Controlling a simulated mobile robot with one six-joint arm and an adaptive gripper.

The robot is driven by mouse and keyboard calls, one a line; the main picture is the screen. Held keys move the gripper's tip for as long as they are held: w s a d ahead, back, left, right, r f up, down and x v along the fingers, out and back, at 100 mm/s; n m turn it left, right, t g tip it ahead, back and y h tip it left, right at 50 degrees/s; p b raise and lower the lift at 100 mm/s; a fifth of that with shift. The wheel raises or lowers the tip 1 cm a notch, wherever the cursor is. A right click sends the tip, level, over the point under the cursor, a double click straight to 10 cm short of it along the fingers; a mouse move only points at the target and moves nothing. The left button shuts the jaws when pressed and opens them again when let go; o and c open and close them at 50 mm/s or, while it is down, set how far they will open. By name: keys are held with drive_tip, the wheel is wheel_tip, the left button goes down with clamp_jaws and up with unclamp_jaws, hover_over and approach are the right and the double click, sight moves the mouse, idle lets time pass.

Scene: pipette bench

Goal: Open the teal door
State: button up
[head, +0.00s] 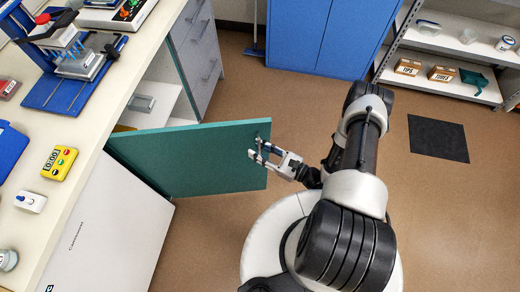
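The teal door (195,155) stands swung wide out from the bench's base cabinet, with its hinge side at the left beside the white appliance. Its top edge and broad front face show. A small dark handle (259,137) is near the door's free right end. My gripper (257,152) is at that end, with its fingers at the handle. The fingers show some distance apart. Whether they press on the handle is too small to tell.
Behind the door, the open cabinet shows a shelf (160,95) with a grey item (140,103). A white appliance (110,235) stands in front of the door. The bench top (110,110) runs along the left. A blue cabinet (320,35) stands behind.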

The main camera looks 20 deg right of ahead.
drive_tip(key=v, duration=1.2)
drive_tip(key=shift+r, duration=0.15)
idle(0.3)
wheel_tip(320, 180, up, 22)
drive_tip(key=w+a+n+g+h, duration=0.1)
drive_tip(key=a+n+g, duration=0.2)
drive_tip(key=n+g, duration=1.15)
drive_tip(key=s+a+r+n+t+h, duration=0.1)
drive_tip(key=s+r+n+t+h, duration=0.2)
drive_tip(key=r, duration=0.6)
drive_tip(key=s+a+r+n+t+h, duration=0.2)
drive_tip(key=s+r+n+h, duration=0.3)
drive_tip(key=r+n+h, duration=0.3)
wheel_tip(320, 180, up, 2)
drive_tip(key=shift+s+a+r+n+t+h, duration=0.2)
drive_tip(key=shift+n+t+h, duration=0.1)
drive_tip(key=shift+n+t, duration=0.45)
